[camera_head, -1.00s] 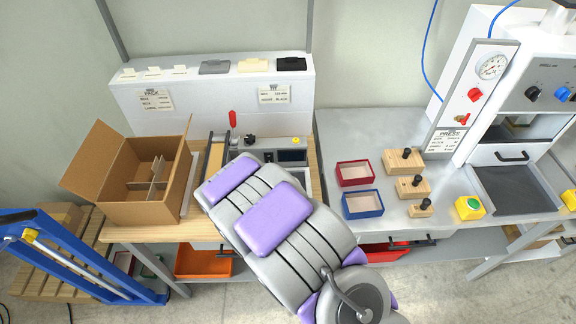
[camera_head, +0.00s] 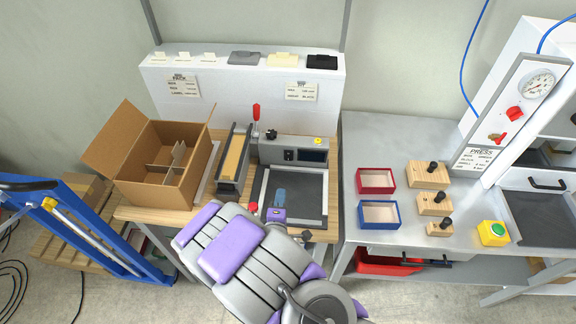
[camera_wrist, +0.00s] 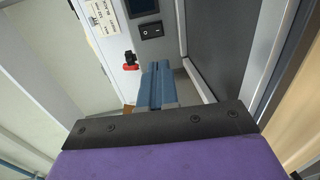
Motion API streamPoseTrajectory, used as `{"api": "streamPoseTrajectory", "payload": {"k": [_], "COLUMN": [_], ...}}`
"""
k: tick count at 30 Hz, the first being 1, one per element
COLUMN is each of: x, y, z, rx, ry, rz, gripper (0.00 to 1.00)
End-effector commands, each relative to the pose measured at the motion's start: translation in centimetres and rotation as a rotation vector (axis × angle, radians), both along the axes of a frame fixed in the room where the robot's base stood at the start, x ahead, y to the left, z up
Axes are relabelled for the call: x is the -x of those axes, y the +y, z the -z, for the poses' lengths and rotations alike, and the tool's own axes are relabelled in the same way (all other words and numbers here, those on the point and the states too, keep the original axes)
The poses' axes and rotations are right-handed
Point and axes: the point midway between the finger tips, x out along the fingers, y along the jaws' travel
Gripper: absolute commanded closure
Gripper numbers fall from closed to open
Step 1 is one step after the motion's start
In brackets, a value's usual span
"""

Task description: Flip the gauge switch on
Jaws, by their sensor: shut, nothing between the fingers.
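A grey device (camera_head: 257,149) with a dark screen (camera_head: 313,155) stands on the wooden bench. A small black rocker switch (camera_head: 290,155) sits left of its screen. In the wrist view the rocker switch (camera_wrist: 151,30) is beyond my fingertips, apart from them, beside the screen (camera_wrist: 141,7). I cannot tell its on or off position. My gripper (camera_head: 279,195) is over the device's dark framed bed (camera_head: 309,193), in front of the switch. Its blue fingers (camera_wrist: 157,78) are shut and empty.
A red-handled lever (camera_head: 256,113) and a black knob (camera_head: 272,134) stand near the switch. An open cardboard box (camera_head: 170,185) is at left. The press at right has a round dial (camera_head: 538,85) and red knobs (camera_head: 515,113). Red (camera_head: 376,181) and blue (camera_head: 380,214) trays lie between.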

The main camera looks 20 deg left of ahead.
Motion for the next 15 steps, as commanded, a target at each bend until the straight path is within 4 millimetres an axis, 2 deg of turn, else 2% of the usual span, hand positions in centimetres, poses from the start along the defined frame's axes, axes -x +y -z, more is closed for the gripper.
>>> {"api": "streamPoseTrajectory", "payload": {"k": [7,15], "x": [-1.1,-4.9], "y": [-0.6,0.3], "z": [-0.1,0.5], "rx": [-0.009,-0.009], "ry": [0.0,0.0], "rz": [0.004,0.004], "gripper": [1.0,1.0]}}
